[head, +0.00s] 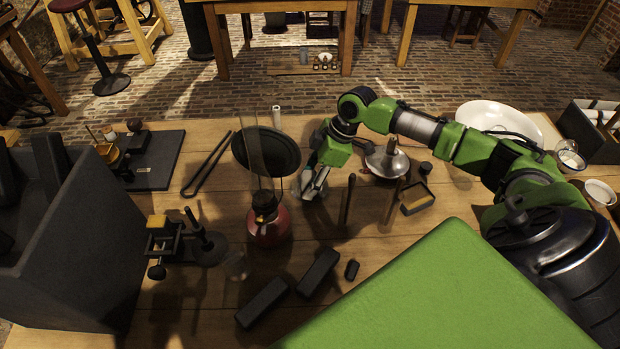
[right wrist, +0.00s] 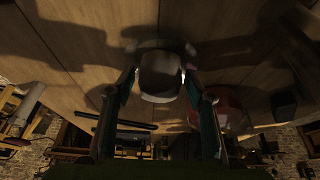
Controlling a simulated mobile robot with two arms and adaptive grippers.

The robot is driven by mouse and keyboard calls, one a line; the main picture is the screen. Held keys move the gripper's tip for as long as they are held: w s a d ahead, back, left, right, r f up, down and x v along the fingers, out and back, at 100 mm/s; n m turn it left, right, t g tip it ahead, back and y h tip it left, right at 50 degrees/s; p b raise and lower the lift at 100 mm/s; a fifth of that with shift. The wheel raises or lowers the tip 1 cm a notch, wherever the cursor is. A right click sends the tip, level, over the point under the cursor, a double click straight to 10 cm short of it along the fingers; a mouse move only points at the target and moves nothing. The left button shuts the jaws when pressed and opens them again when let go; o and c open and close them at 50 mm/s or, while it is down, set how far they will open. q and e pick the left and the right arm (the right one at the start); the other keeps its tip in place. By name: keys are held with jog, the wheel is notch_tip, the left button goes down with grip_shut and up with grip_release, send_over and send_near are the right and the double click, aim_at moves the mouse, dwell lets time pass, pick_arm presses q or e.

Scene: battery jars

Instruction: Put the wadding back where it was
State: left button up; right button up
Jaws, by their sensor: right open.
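My right gripper (head: 313,184) is low over the middle of the table, just right of a dark round dish (head: 266,150). In the head view the gripper largely hides that spot. My left gripper is not in view.
A red-based flask with a tall glass tube (head: 268,224) stands left of the gripper. Upright dark rods (head: 347,202) and a metal funnel-shaped vessel (head: 386,160) stand to its right. Dark blocks (head: 263,303) lie in front. A white basin (head: 500,118) is at the back right.

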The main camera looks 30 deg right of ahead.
jog(key=b+v, duration=0.1)
jog(key=v, duration=1.1)
jog(key=shift+r, duration=0.1)
